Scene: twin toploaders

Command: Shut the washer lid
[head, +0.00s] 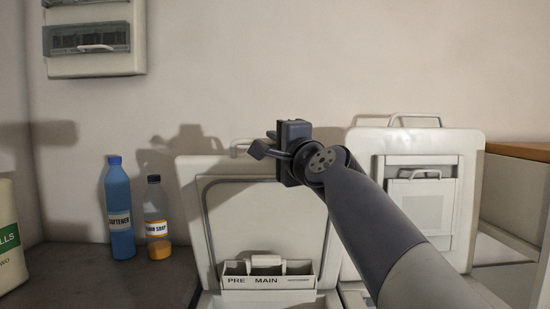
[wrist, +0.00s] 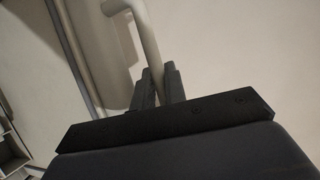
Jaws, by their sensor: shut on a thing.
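The washer lid (head: 190,180) stands open and upright on the left machine, with a detergent drawer marked PRE and MAIN (head: 268,275) on its inner side. A pale bar handle (head: 236,147) sits at the lid's top edge, partly hidden by my gripper. My gripper (head: 264,145) is at that top edge. In the wrist view its two fingers (wrist: 158,86) are shut on the lid handle (wrist: 149,38).
A second machine's lid (head: 465,165) also stands upright at the right. A wall cabinet (head: 95,65) hangs above. My arm covers the gap between the lids.

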